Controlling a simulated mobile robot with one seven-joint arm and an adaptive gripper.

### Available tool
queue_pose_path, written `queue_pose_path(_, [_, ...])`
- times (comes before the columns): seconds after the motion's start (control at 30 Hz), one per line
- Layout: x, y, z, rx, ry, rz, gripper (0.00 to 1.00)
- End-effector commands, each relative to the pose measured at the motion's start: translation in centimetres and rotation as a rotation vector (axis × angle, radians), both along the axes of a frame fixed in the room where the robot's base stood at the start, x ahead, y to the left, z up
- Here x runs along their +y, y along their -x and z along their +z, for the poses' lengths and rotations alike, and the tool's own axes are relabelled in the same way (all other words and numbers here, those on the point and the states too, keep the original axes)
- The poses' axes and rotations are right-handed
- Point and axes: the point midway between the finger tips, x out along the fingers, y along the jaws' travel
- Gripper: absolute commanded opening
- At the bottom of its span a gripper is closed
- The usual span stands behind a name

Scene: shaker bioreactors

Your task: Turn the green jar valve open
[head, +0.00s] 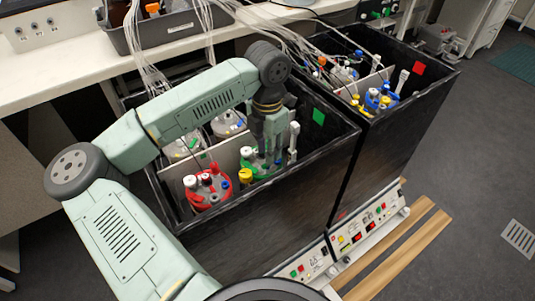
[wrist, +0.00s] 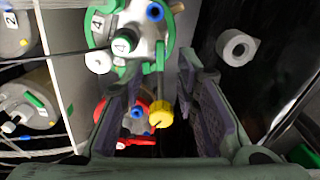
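The green jar (head: 262,168) stands in the front black box, with my gripper (head: 271,150) pointing down over it and hiding part of its lid. In the wrist view, the jar's lid with a green ring (wrist: 168,35) is at the top, beyond my fingertips. My gripper (wrist: 160,78) is open, fingers wide apart. A yellow cap (wrist: 161,114) shows between the fingers, apparently untouched.
A red jar (head: 208,188) stands left of the green one, and a white divider (head: 224,155) runs behind them. Black box walls (head: 330,145) close in on the right. A second box holds a blue jar (head: 378,101). Cables (head: 285,35) hang over the back.

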Motion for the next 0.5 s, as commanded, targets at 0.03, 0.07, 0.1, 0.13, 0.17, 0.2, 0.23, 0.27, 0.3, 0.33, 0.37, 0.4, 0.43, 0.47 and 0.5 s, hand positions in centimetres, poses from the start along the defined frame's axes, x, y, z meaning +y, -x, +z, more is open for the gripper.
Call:
queue_pose_path(0.03, [0.0, 0.1, -0.7, 0.002, 0.002, -0.001, 0.28])
queue_pose_path(0.07, [-0.1, 0.1, -1.2, 0.003, 0.003, -0.001, 0.28])
queue_pose_path(0.1, [0.0, 0.1, -1.7, 0.002, 0.002, 0.000, 0.28])
queue_pose_path(0.13, [0.0, 0.1, -2.1, 0.002, 0.002, 0.000, 0.28])
queue_pose_path(0.17, [0.0, 0.0, -2.4, 0.002, 0.002, 0.000, 0.28])
queue_pose_path(0.2, [0.0, 0.0, -2.8, 0.001, 0.002, 0.000, 0.28])
queue_pose_path(0.23, [0.0, 0.0, -3.1, 0.000, 0.003, 0.000, 0.28])
queue_pose_path(0.27, [0.0, 0.0, -3.2, 0.000, 0.003, 0.000, 0.28])
queue_pose_path(0.3, [0.0, 0.0, -3.4, 0.000, 0.001, 0.000, 0.28])
queue_pose_path(0.33, [0.0, 0.0, -3.6, 0.000, 0.001, -0.001, 0.28])
queue_pose_path(0.37, [0.0, 0.0, -3.6, -0.001, 0.001, -0.001, 0.28])
queue_pose_path(0.4, [0.0, 0.0, -3.7, -0.001, 0.001, -0.001, 0.28])
queue_pose_path(0.43, [0.0, 0.0, -3.7, -0.001, 0.001, -0.001, 0.28])
queue_pose_path(0.47, [0.0, 0.0, -3.7, -0.001, 0.001, -0.001, 0.28])
queue_pose_path(0.5, [0.0, 0.0, -3.7, -0.001, 0.001, -0.001, 0.28])
